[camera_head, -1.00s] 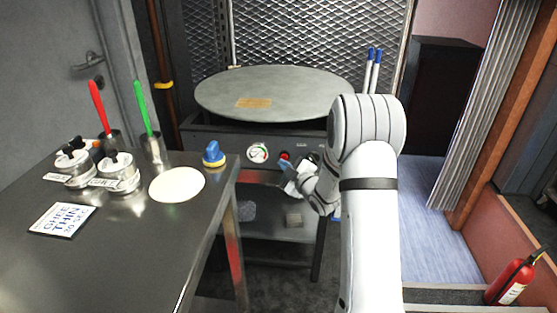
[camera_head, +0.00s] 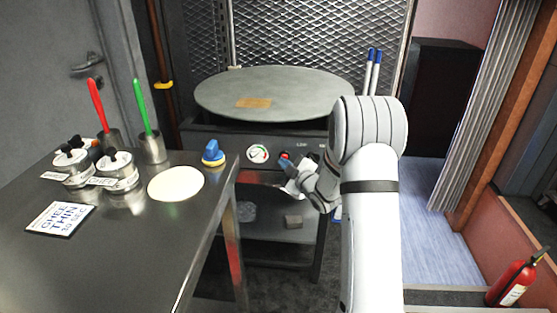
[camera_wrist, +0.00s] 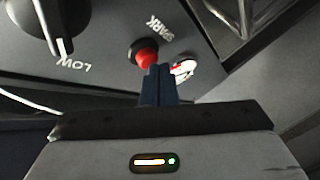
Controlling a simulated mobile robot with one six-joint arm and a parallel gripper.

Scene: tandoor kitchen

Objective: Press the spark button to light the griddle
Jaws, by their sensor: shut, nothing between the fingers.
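The red spark button (camera_wrist: 146,54) sits in a dark collar on the griddle's front panel (camera_wrist: 105,50), under the word SPARK. It also shows in the head view (camera_head: 284,155), just above my fingertips. My gripper (camera_wrist: 159,70) is shut and empty, its blue fingertips at the button's lower right edge in the wrist view. Whether they touch the button I cannot tell. In the head view my gripper (camera_head: 287,165) is in front of the panel. The round griddle plate (camera_head: 275,93) lies above the panel; no flame shows.
A dark knob (camera_wrist: 38,18) marked LOW is left of the button in the wrist view. A steel table (camera_head: 130,245) at left carries a blue-handled item (camera_head: 213,153), a pale disc (camera_head: 176,183) and pots.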

